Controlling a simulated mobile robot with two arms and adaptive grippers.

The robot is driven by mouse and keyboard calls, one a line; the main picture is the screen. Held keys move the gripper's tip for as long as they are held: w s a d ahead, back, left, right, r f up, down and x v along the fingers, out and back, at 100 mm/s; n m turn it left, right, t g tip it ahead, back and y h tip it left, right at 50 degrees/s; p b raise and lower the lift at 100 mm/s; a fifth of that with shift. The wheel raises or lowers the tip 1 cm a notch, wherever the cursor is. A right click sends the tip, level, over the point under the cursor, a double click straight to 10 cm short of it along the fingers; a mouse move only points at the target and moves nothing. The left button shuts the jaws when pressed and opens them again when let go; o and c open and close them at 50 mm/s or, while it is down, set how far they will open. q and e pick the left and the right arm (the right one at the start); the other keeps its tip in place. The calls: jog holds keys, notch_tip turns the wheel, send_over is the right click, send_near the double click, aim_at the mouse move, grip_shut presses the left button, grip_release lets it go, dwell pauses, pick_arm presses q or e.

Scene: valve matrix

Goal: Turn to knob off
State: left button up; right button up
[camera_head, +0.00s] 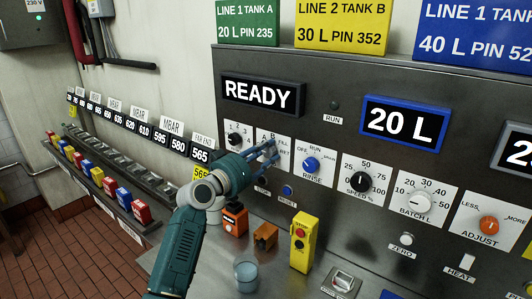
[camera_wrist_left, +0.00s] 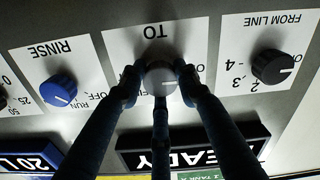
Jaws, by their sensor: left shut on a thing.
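The TO knob (camera_wrist_left: 161,76) is grey with a dark pointer line. It sits on a white plate (camera_wrist_left: 120,45), seen upside down in the left wrist view. My left gripper (camera_wrist_left: 160,82) is shut on this knob, with fingers on both sides and one below it. The pointer line points toward the right of that view. The fingers hide parts of the plate's position labels. In the head view my left gripper (camera_head: 268,152) reaches the panel and covers the TO knob. My right gripper is in neither view.
The blue RINSE knob (camera_head: 311,164) is close right of the gripper; the black FROM LINE knob (camera_head: 234,139) is close left. The READY display (camera_head: 262,94) is above. A yellow button box (camera_head: 302,243) and a cup (camera_head: 246,276) stand on the counter below.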

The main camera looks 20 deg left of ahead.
pick_arm(q)
jog(key=shift+f+n, duration=0.2)
jog(key=shift+n, duration=0.1)
jog(key=o, duration=1.1)
jog(key=shift+o, duration=0.2)
jog(key=shift+r, duration=0.1)
jog(key=v, duration=1.2)
